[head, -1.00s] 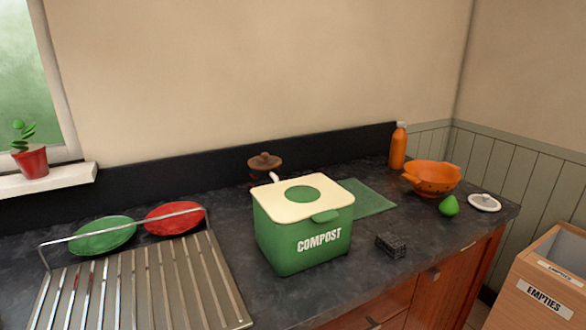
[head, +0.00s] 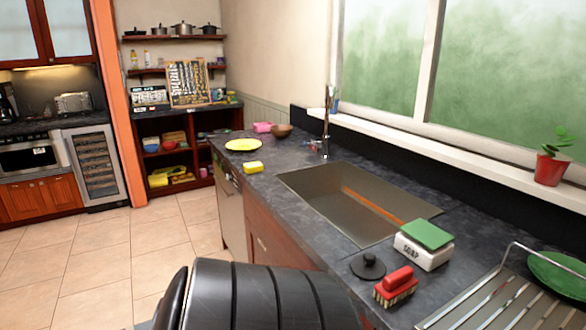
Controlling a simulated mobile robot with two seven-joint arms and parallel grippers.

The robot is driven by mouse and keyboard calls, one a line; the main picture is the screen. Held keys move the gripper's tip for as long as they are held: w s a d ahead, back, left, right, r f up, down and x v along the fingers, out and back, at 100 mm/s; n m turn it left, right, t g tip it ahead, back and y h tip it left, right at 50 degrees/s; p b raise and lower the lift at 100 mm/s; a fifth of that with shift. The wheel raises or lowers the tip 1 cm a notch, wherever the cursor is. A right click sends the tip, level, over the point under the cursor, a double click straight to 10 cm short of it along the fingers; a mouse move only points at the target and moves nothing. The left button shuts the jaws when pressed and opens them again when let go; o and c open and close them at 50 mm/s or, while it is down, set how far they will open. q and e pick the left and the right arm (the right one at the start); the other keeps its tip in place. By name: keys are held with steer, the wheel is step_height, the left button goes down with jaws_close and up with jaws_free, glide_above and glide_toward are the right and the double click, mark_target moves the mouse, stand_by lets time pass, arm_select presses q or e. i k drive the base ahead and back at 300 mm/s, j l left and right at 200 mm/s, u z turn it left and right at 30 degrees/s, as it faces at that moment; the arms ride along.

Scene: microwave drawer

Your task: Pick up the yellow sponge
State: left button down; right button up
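The yellow sponge (head: 253,167) lies on the dark countertop (head: 255,190), near its front edge and left of the sink. It is small and block-shaped, and nothing touches it. A dark ribbed part of my own arm shows at the bottom of the head view, well nearer than the sponge. Neither of my grippers is in view.
A yellow plate (head: 243,145) lies just behind the sponge, with a pink item (head: 263,127) and brown bowl (head: 283,130) farther back. The sink (head: 340,198) is to the right. A soap box (head: 423,250), red brush (head: 396,284) and black lid (head: 368,266) sit nearer.

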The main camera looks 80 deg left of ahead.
mark_target(251, 167)
steer(key=u, duration=2.9)
